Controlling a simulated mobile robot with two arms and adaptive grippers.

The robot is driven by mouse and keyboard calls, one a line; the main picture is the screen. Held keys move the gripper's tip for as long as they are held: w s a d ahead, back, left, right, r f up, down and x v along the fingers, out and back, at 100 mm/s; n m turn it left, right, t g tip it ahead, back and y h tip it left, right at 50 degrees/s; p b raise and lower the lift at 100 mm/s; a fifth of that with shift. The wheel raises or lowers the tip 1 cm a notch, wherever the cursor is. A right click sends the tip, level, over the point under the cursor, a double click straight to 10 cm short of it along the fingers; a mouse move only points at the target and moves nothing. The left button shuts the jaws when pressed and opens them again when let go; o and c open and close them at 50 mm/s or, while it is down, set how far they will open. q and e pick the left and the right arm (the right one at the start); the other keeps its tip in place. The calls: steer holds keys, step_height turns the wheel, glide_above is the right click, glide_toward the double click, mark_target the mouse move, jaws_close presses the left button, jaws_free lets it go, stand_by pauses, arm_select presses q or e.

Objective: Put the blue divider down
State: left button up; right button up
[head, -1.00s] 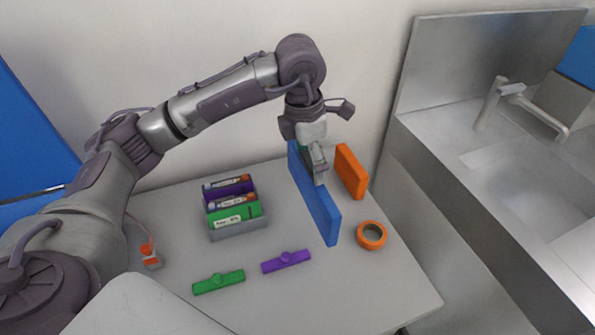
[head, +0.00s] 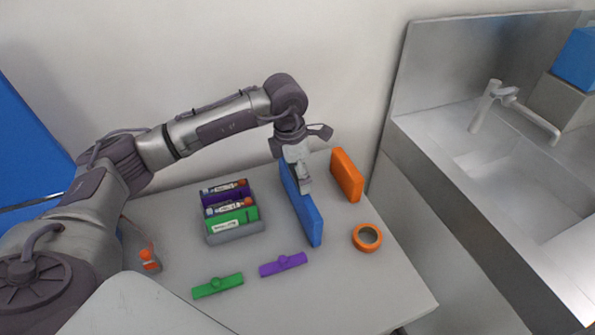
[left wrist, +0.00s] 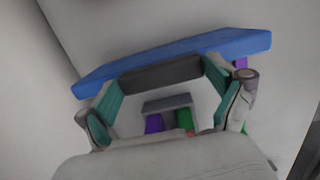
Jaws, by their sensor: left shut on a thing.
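The blue divider (head: 309,222) is a long flat panel, upright on its edge over the right half of the table. My left gripper (head: 303,186) comes down from above and is shut on the blue divider near its middle. In the left wrist view the blue divider (left wrist: 180,52) spans the top of the picture, at the far end of the teal-sided fingers (left wrist: 160,75). The divider's lower edge is at or very close to the tabletop; I cannot tell whether it touches. My right gripper is not in view.
An orange block (head: 346,176) stands right of the divider, with an orange tape ring (head: 367,238) in front of it. A grey holder (head: 236,237) with batteries is to the left. A green bar (head: 218,286) and a purple bar (head: 283,264) lie in front. A sink (head: 520,165) is at right.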

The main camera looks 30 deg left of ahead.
arm_select(q)
steer(key=shift+f, duration=0.2)
steer(key=o, duration=1.5)
steer(key=shift+c, duration=0.2)
step_height(320, 180, up, 12)
steer(key=s+a+b, duration=0.1)
steer(key=shift+r, duration=0.2)
steer(key=shift+r, duration=0.1)
